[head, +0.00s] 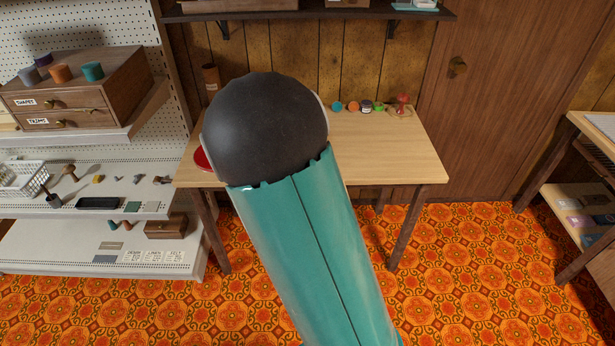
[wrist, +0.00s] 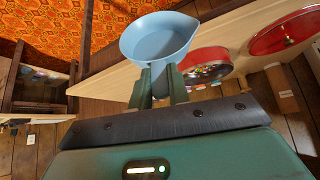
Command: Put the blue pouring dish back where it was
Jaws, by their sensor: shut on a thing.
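The blue pouring dish (wrist: 157,42) shows in the wrist view, with a pouring lip on its right side. My gripper (wrist: 158,84) is shut on the dish's near side. The dish appears to be empty and held above the wooden table (wrist: 108,84), though the gap is hard to judge. In the head view, my arm hides the gripper, the dish and the left-middle of the table (head: 385,160).
A red round tin (wrist: 207,66) with small colourful contents and another red round piece (wrist: 285,34) are right of the dish in the wrist view. Small coloured jars (head: 366,107) line the table's back. A wooden drawer unit (head: 80,88) stands on the left shelf.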

